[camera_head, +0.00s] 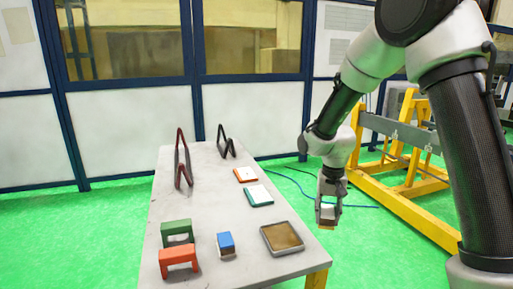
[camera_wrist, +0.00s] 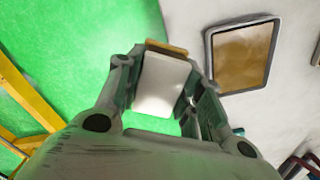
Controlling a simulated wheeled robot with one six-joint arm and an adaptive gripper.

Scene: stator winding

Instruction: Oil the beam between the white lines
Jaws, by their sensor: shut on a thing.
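My gripper (camera_head: 328,208) is shut on a white block (camera_wrist: 162,85) with a tan pad (camera_wrist: 167,47) along one edge. In the head view the pad (camera_head: 326,226) faces down, in the air just right of the table edge. A shallow grey tray (camera_head: 289,252) with brown liquid lies on the table's front right, left of my gripper; it also shows in the wrist view (camera_wrist: 210,62), apart from the pad. The grey beam (camera_head: 400,131) rests on a yellow frame at the right, partly hidden by my arm. Small pale marks show on it, too small to tell clearly.
The grey table (camera_head: 205,205) also holds a green bracket (camera_head: 177,228), an orange bracket (camera_head: 178,260), a blue block (camera_head: 226,243), two flat pads (camera_head: 258,195) and dark red and black stands (camera_head: 182,160). The yellow frame (camera_head: 410,205) stands right. Blue cable (camera_head: 295,183) crosses the green floor.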

